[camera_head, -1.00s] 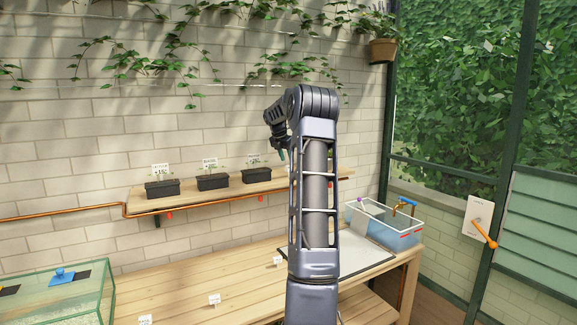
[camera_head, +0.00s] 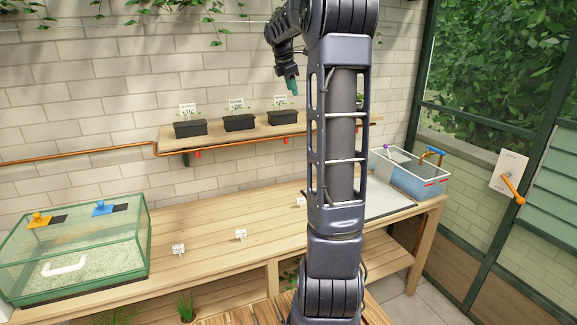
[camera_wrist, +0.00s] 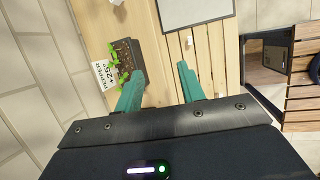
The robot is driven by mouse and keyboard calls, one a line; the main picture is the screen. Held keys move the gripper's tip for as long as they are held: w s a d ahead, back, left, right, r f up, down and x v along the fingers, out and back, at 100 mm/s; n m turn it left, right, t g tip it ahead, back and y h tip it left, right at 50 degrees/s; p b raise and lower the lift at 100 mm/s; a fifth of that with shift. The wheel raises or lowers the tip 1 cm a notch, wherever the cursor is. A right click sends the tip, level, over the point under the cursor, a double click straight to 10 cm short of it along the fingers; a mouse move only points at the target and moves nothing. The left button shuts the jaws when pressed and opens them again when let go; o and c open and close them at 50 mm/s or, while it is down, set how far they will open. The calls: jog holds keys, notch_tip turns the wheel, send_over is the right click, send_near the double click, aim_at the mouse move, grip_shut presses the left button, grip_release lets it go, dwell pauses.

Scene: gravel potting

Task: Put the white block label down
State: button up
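My gripper (camera_head: 291,84) is held high, above the right-hand pot on the wall shelf. In the wrist view its two teal fingers (camera_wrist: 160,74) are apart with nothing between them. Small white block labels stand on the workbench: one at the left (camera_head: 178,250), one in the middle (camera_head: 240,235) and one farther right (camera_head: 301,202). Their print is too small to read. A white label reading PEPPER (camera_wrist: 104,76) stands in the dark pot (camera_wrist: 125,58), beside the left finger in the wrist view.
Three black seedling pots with white cards stand on the wall shelf (camera_head: 225,136). A glass tank (camera_head: 130,262) is at the bench's left end. A water basin (camera_head: 405,180) and grey tray (camera_head: 392,206) are at the right. The bench middle is mostly clear.

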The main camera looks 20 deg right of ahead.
jog(key=s+a+m, duration=0.4)
jog(key=s+a, duration=0.3)
jog(key=s, duration=0.2)
jog(key=s+a+f+m+y, duration=0.1)
jog(key=s+a+f+m, duration=0.2)
jog(key=s, duration=0.6)
jog(key=s+a+f+m+t+y, duration=0.1)
jog(key=s+a+f+m, duration=0.3)
jog(key=s, duration=0.6)
jog(key=s+a+f+m+t+y, duration=0.1)
jog(key=s+a+f+m+y, duration=0.1)
jog(key=s+f+m, duration=0.4)
jog(key=s+a+f, duration=0.1)
jog(key=s+f, duration=0.1)
jog(key=s, duration=0.2)
jog(key=shift+a+f, duration=0.2)
jog(key=shift+a, duration=0.2)
